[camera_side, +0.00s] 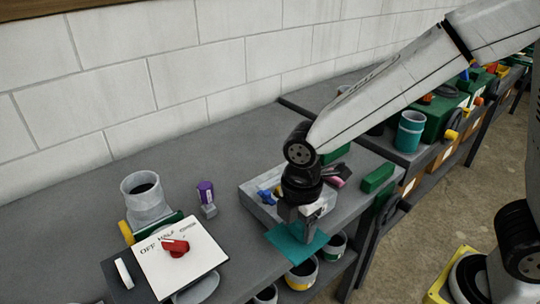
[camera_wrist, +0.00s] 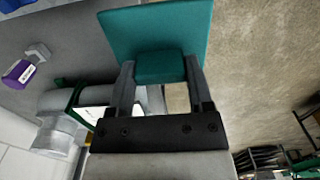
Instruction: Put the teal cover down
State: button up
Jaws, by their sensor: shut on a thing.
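The teal cover (camera_side: 290,247) is a flat square plate at the front edge of the grey bench in the side view. It also shows in the wrist view (camera_wrist: 160,22), with a raised teal block on it between my fingers. My gripper (camera_side: 305,228) points down and is shut on that block; its two fingers (camera_wrist: 160,68) press on either side. Part of the plate is hidden behind the gripper in the side view. I cannot tell whether the plate touches the bench or hangs just above it.
A grey tray (camera_side: 259,212) with small coloured parts lies right behind my gripper. A white dial panel with a red knob (camera_side: 175,247) and a grey duct pipe (camera_side: 142,190) stand to the left. A purple-topped item (camera_side: 206,193) is nearby. Round containers (camera_side: 301,273) sit below the bench edge.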

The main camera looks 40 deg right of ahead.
dwell(0.3)
jog(key=shift+w+d+r, duration=0.2)
jog(key=shift+w+d, duration=0.05)
jog(key=shift+d, duration=0.2)
jog(key=w+d+r, duration=0.1)
jog(key=d+r, duration=0.2)
jog(key=d, duration=0.3)
jog(key=w+d+r, duration=0.1)
jog(key=d+r, duration=0.2)
jog(key=d, duration=0.4)
jog(key=shift+w+r, duration=0.2)
jog(key=shift+w, duration=0.15)
jog(key=shift+d, duration=0.1)
jog(key=shift+w+a+f, duration=0.1)
jog(key=shift+w+f, duration=1.45)
jog(key=shift+w, duration=0.7)
jog(key=shift+w+a+f, duration=0.1)
jog(key=shift+w+f, duration=1.5)
jog(key=shift+w, duration=0.6)
jog(key=shift+w+a+f, duration=0.1)
jog(key=shift+w+f, duration=1.45)
jog(key=shift+w, duration=0.7)
